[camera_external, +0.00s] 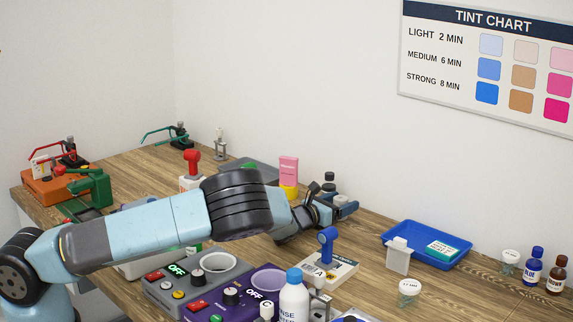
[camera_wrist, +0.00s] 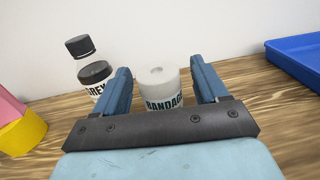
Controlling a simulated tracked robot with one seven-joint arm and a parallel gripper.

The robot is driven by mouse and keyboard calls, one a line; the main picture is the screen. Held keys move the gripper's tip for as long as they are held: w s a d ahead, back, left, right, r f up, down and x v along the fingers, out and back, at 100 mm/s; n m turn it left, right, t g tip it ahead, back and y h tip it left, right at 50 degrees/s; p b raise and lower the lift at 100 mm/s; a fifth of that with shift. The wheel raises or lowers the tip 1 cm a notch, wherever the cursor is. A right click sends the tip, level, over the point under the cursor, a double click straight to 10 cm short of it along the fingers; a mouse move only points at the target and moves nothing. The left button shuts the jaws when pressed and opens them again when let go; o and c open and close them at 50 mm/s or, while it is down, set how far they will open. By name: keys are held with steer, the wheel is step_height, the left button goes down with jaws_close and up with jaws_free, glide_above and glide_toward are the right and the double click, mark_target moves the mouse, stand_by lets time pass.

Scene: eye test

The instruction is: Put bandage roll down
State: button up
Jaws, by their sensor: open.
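The bandage roll (camera_wrist: 160,88) is a white upright cylinder with a dark BANDAGE label in the wrist view. It appears to stand on the wooden table, though the gripper's crossbar hides its bottom. My gripper (camera_wrist: 162,82) is open, with one blue finger on each side of the roll and a gap showing on both sides. In the external view my gripper (camera_external: 332,206) is low over the back of the table, and I cannot clearly make out the roll there.
A dark-capped bottle (camera_wrist: 92,72) labelled GREY stands just left of the roll. A pink and yellow item (camera_wrist: 22,132) is farther left. A blue tray (camera_external: 451,258) lies to the right. A blue-handled stamp (camera_external: 327,242) stands in front of my gripper. Wood between roll and tray is clear.

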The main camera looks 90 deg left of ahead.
steer(key=v, duration=0.5)
steer(key=shift+s, duration=0.1)
step_height(320, 180, up, 8)
